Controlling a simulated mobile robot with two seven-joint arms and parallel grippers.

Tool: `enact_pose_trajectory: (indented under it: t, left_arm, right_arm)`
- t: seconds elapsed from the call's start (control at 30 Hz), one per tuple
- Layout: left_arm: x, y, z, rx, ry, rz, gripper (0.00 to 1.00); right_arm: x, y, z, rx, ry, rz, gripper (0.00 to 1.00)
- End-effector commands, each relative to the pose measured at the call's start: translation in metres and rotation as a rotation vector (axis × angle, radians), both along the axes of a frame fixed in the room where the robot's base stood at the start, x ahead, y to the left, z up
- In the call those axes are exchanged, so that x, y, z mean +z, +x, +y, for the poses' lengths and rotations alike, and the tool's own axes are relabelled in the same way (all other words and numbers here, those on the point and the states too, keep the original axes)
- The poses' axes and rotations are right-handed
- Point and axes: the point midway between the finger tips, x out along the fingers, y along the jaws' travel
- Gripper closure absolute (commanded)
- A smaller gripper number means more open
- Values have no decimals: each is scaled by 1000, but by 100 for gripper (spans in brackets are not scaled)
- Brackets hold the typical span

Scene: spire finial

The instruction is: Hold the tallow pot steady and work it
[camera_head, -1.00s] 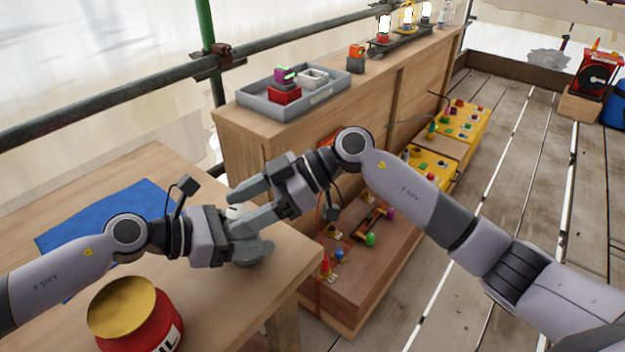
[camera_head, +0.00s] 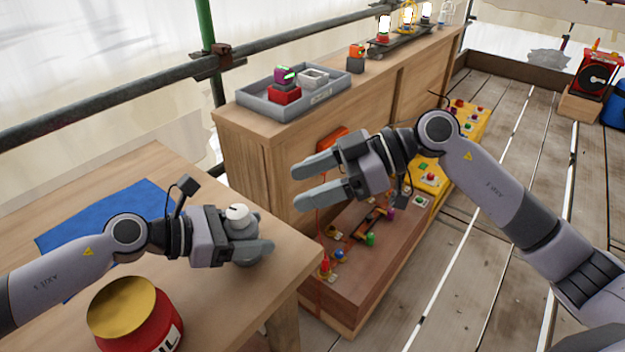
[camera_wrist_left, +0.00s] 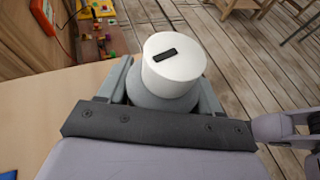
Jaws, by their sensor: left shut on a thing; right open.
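The tallow pot (camera_head: 240,222) stands near the right edge of the wooden table, a grey body with a white top. In the left wrist view its white round top (camera_wrist_left: 172,62) carries a dark slot-like mark, and the grey body (camera_wrist_left: 160,97) sits between the fingers. My left gripper (camera_head: 252,250) is shut on the pot's body; the far finger is partly hidden behind it. My right gripper (camera_head: 310,183) is open and empty, to the right of the pot and apart from it, beyond the table edge in the picture.
A red tin with a gold lid (camera_head: 122,305) stands at the table's front, below my left arm. A blue cloth (camera_head: 80,228) lies behind that arm. A grey tray (camera_head: 262,108) tops the wooden cabinet. Yellow and brown boxes with coloured knobs stand beside the cabinet on the plank floor.

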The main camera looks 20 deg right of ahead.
Motion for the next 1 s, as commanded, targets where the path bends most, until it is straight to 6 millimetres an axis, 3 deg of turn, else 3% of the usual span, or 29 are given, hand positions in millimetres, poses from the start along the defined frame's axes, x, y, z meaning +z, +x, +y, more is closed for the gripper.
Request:
enact_pose_trajectory:
  t: [0.47, 1.0]
  left_arm:
    - [0, 0, 0, 0, -1, 0, 70]
    - [0, 0, 0, 0, 0, 0, 70]
  right_arm:
    - [3, 1, 3, 16, -13, 2, 37]
    - [36, 9, 62, 230, -364, 33, 37]
